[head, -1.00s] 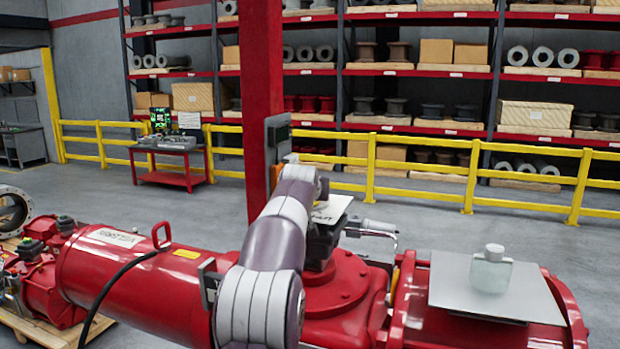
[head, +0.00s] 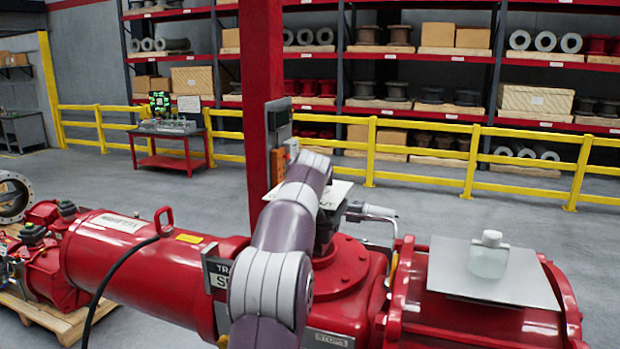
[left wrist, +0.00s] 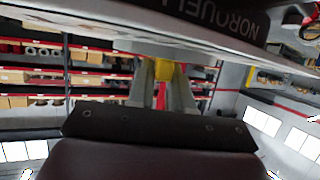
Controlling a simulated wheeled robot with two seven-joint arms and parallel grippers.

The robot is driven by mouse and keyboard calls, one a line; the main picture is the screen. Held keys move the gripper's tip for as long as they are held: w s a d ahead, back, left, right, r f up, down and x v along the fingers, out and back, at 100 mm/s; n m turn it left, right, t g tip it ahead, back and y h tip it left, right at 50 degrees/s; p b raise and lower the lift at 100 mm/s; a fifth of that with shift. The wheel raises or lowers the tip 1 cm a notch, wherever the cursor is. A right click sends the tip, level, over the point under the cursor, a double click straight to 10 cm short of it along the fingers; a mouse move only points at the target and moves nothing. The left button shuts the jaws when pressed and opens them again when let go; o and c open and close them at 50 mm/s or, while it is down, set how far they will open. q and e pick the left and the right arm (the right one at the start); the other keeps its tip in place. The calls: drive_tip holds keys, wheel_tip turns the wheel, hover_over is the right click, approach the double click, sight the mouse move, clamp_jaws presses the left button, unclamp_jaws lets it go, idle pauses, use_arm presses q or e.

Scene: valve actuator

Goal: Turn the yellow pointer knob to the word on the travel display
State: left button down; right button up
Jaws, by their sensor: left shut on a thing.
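The yellow pointer knob (left wrist: 163,71) shows in the left wrist view between the two grey fingers of my left gripper (left wrist: 162,80), which is shut on it. In the head view my left arm hides the knob and the gripper. The travel display (head: 216,273) is a dark-framed panel on the red actuator, left of my arm. Its upper line begins "TRA" and its large word begins with "S"; my arm covers the rest. A pale plate (head: 336,192) on top of the actuator, behind my arm, shows letters that look like "UT". My right gripper is not in view.
A glass bottle (head: 488,255) stands on a grey plate (head: 450,268) at the right of the actuator. A black cable (head: 108,280) crosses the red cylinder (head: 140,265). A red post (head: 262,120) rises behind the actuator. Yellow railings (head: 440,154) and shelves stand farther back.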

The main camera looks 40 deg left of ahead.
use_arm(q)
drive_tip(key=shift+f+n+g+y, duration=0.1)
drive_tip(key=shift+n+g+y, duration=0.2)
drive_tip(key=c, duration=1.1)
unclamp_jaws()
drive_tip(key=shift+w, duration=0.2)
drive_tip(key=b+v, duration=0.2)
drive_tip(key=f+b+v, duration=0.1)
drive_tip(key=b+v, duration=0.1)
drive_tip(key=b, duration=0.1)
drive_tip(key=shift+s+d+r, duration=0.2)
drive_tip(key=shift+s+d, duration=0.05)
drive_tip(key=shift+s, duration=0.25)
drive_tip(key=b+v, duration=0.1)
drive_tip(key=v, duration=0.3)
drive_tip(key=b+v, duration=0.1)
drive_tip(key=v, duration=0.2)
drive_tip(key=shift+s+d+r+b, duration=0.15)
drive_tip(key=shift+r+b, duration=0.15)
drive_tip(key=shift+r, duration=0.25)
